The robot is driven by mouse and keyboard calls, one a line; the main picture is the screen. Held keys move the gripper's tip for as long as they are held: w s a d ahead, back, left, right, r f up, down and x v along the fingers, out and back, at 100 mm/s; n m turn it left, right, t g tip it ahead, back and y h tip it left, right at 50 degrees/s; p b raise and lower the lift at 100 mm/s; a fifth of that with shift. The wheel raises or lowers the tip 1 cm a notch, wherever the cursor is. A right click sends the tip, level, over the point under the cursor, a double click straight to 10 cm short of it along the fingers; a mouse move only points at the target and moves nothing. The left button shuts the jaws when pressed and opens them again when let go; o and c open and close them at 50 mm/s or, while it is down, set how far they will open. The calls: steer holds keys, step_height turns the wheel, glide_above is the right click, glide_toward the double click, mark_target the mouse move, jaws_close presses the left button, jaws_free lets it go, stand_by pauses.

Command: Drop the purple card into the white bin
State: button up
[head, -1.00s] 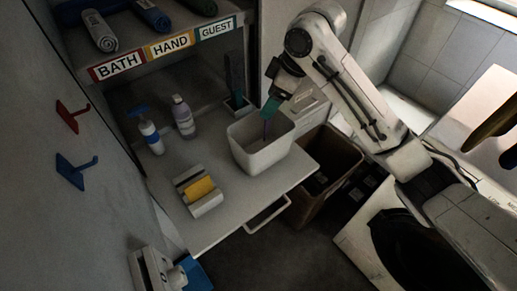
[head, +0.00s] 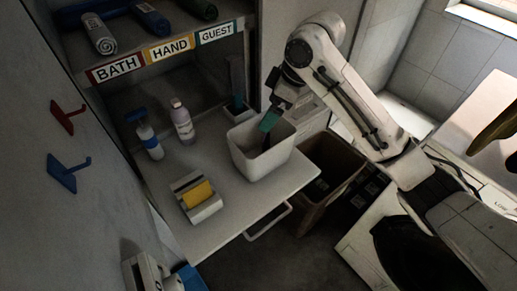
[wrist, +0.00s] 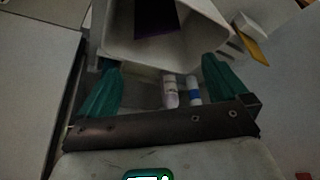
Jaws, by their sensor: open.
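The white bin (head: 279,158) stands upright on the shelf, below my gripper (head: 268,128). In the wrist view my gripper (wrist: 160,66) is open, with its two green fingers wide apart and nothing between them. The purple card (wrist: 155,17) shows in the wrist view as a dark purple patch within the opening of the white bin (wrist: 180,48), apart from the fingers. In the head view the inside of the bin is dark, and the card cannot be told clearly.
A brown bin (head: 322,207) stands right of the shelf (head: 225,225). A holder with a yellow block (head: 197,194), a blue-topped bottle (head: 149,140) and a pale bottle (head: 182,122) share the shelf. Rolled towels lie above. The washer (head: 365,235) is at right.

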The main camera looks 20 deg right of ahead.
steer(key=b+v, duration=0.1)
steer(key=v, duration=0.9)
steer(key=shift+d+r, duration=0.15)
steer(key=shift+r, duration=0.15)
steer(key=shift+s, duration=0.15)
